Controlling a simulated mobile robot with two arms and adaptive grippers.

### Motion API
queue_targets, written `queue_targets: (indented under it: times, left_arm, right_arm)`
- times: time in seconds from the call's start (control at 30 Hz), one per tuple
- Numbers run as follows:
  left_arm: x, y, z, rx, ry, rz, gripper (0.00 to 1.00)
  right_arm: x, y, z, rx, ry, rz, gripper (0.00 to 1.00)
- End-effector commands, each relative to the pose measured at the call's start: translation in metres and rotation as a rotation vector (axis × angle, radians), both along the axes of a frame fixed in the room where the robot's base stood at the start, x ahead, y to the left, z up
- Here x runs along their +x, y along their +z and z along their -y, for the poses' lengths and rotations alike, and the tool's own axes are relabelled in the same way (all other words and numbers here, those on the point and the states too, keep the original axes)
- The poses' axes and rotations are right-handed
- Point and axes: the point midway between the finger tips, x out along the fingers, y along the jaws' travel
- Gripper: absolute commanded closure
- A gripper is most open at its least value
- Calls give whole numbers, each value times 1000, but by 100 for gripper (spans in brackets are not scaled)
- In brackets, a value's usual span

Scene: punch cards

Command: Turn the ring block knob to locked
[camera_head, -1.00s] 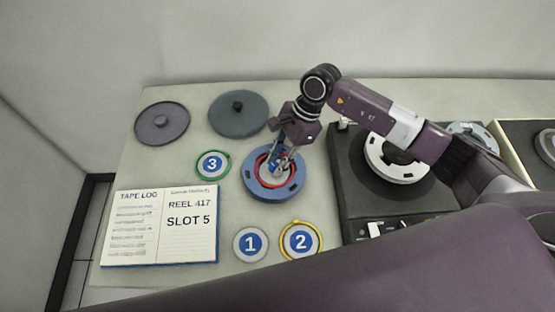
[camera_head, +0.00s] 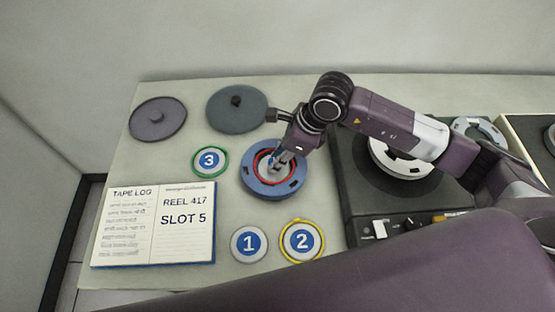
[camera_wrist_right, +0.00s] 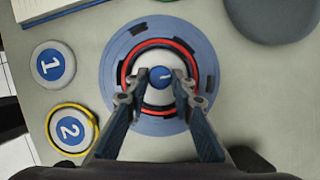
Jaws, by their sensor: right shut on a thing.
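The ring block (camera_head: 270,188) is a round blue disc with dark slots and a red ring, lying on the table left of the dark machine. Its blue knob (camera_wrist_right: 161,76), with a short white mark, sits at the centre in the right wrist view. My right gripper (camera_head: 278,163) is over the middle of the ring block. In the right wrist view my right gripper (camera_wrist_right: 160,80) has its fingertips against both sides of the knob. In the head view the gripper mostly hides the knob. My left gripper is not in view.
Numbered discs 1 (camera_head: 249,244), 2 (camera_head: 302,241) and 3 (camera_head: 210,161) lie around the ring block. An open tape log (camera_head: 153,224) lies at left. Two dark round lids (camera_head: 158,119) (camera_head: 237,109) lie behind. The dark machine (camera_head: 352,195) stands at right.

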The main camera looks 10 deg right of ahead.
Motion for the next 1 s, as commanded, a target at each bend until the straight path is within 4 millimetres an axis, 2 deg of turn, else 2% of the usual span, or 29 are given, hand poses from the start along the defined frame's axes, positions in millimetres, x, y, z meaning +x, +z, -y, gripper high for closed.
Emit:
queue_targets:
  times: [0.1,0.5,1.0]
  left_arm:
    - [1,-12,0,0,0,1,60]
    - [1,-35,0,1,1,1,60]
    - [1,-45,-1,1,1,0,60]
  right_arm:
    - [-1,-3,-1,2,-107,3,100]
    - [-3,-1,-3,2,-420,3,100]
    - [-3,1,-4,0,-565,0,100]
